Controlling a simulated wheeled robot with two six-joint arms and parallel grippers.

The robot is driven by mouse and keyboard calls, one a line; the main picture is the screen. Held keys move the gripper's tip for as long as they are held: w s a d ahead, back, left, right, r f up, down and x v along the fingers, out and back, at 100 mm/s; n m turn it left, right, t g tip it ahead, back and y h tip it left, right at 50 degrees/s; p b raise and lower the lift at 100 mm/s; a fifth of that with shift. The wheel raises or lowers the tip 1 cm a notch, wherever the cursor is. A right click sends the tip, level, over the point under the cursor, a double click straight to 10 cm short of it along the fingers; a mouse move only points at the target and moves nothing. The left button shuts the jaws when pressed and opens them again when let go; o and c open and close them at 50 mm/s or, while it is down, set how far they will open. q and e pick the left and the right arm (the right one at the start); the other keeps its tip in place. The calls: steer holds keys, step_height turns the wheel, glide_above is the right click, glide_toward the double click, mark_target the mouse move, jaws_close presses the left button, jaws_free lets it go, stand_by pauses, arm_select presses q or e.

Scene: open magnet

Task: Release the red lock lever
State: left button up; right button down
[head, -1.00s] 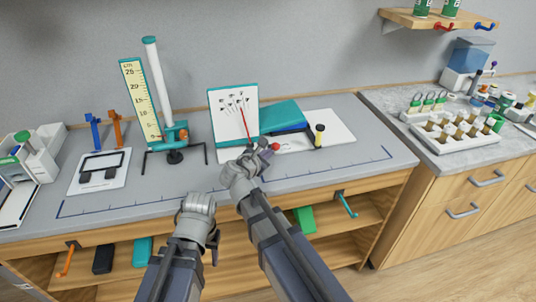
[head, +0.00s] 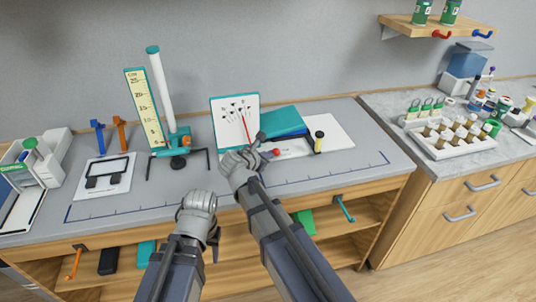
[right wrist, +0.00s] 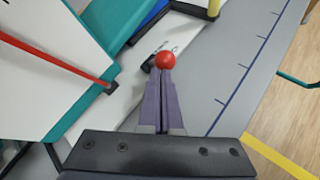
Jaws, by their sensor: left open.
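The red ball knob (head: 277,152) of the lever shows just right of my right gripper (head: 261,138) in the head view. In the right wrist view the knob (right wrist: 165,60) appears just beyond the tips of my right gripper (right wrist: 161,76). Its two purple fingers lie together, shut, with nothing seen between them. I cannot tell whether they touch the knob. A short dark part of the lever (right wrist: 150,66) shows left of the knob; the rest is hidden. My left gripper (head: 213,247) points down in front of the bench edge, open and empty, its fingers barely visible.
A white panel (head: 236,118) with a red pointer stands behind my right gripper. A teal and blue block (head: 285,122) and a black post with a yellow top (head: 319,142) stand nearby. A teal stand with a scale (head: 147,105) is further left. The bench front (head: 340,175) is clear.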

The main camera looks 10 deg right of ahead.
steer(key=shift+w+r+n+g+y+p, duration=0.15)
steer(key=shift+w+r+n+g+p, duration=0.45)
steer(key=shift+p, duration=0.65)
steer(key=shift+w+r+n+g+y+p, duration=0.1)
steer(key=shift+w+r+g+p, duration=0.35)
steer(key=shift+w+g+p, duration=0.7)
steer(key=shift+w+r+n+g+y+p, duration=0.15)
steer(key=shift+w+r+n+g+p, duration=0.3)
steer(key=shift+p, duration=0.95)
steer(key=shift+w, duration=0.2)
steer(key=shift+r, duration=0.2)
steer(key=shift+r+p, duration=0.7)
steer(key=shift+p, duration=0.15)
